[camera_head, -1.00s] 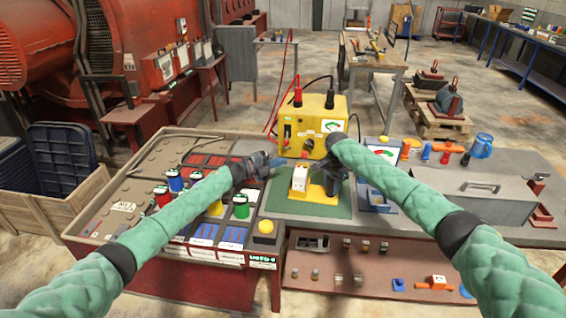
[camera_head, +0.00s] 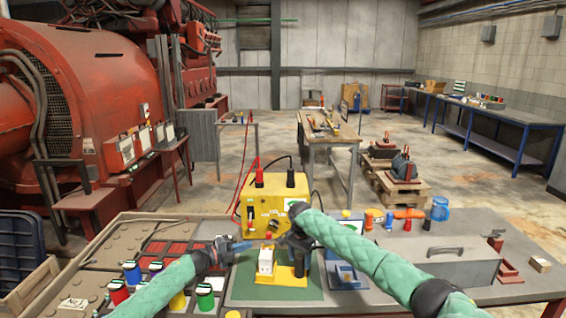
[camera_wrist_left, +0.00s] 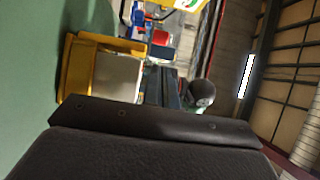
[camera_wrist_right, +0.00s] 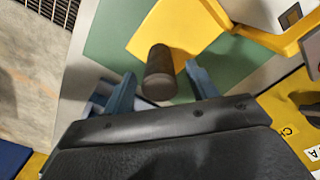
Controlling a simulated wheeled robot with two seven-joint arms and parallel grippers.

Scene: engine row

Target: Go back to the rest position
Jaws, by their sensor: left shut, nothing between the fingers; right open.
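My left gripper (camera_head: 240,246) is shut and empty, left of a white block (camera_head: 265,262) on a yellow fixture (camera_head: 284,277). The fixture stands on a green mat (camera_head: 238,288). In the left wrist view the closed fingers (camera_wrist_left: 163,88) show beside the block. My right gripper (camera_head: 296,250) is over the right part of the fixture. In the right wrist view its blue fingers (camera_wrist_right: 160,88) are apart, with a dark cylindrical knob (camera_wrist_right: 159,75) showing between them; I cannot tell whether they touch it. Both arms reach forward over the bench.
A yellow instrument box (camera_head: 262,207) with red and black plugs stands just behind the fixture. A wooden worktable (camera_head: 331,138) stands on the open floor beyond.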

